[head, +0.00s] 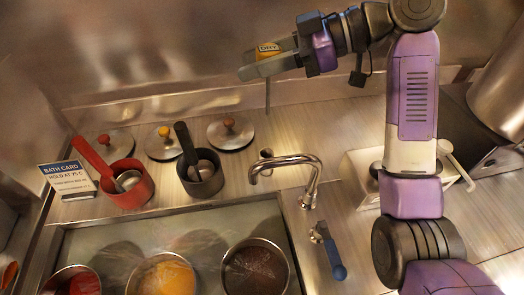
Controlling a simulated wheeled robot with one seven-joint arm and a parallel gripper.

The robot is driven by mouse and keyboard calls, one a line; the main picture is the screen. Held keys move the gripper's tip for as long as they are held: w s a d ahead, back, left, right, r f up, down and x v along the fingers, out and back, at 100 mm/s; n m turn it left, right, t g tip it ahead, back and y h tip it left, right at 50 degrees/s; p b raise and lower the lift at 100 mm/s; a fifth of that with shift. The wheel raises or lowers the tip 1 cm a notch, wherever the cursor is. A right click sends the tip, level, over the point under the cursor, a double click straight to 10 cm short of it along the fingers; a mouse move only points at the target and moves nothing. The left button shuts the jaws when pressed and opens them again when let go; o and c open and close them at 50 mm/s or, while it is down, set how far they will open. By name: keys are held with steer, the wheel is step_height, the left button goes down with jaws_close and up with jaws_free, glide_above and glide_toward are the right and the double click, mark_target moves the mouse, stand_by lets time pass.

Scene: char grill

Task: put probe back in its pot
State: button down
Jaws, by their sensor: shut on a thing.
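My gripper (262,62) is raised over the back of the counter, pointing left, and shut on a probe. The probe (267,95) shows a yellow labelled head between the fingers and a thin stem hanging straight down. The stem's tip is above the counter and apart from it. A small round holder (266,154) stands on the counter behind the tap, below the stem in the picture; I cannot tell for sure that it is the probe's pot. Part of the probe's head is hidden by the fingers.
A sunken bath (112,226) holds several pots. A red pan (128,193), a black pan (203,181) and lids (231,133) stand behind it. A bath card (67,180) is at left. The tap (300,162) and blue lever (334,262) rise in the middle. A white container (360,190) is partly behind my arm.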

steer(key=shift+w+f, duration=0.2)
steer(key=shift+f, duration=0.15)
step_height(320, 180, down, 19)
steer(key=p, duration=0.3)
steer(key=shift+f, duration=0.25)
steer(key=c, duration=0.9)
jaws_free()
steer(key=v, duration=0.7)
steer(key=shift+d+r, duration=0.15)
steer(key=shift+r, duration=0.15)
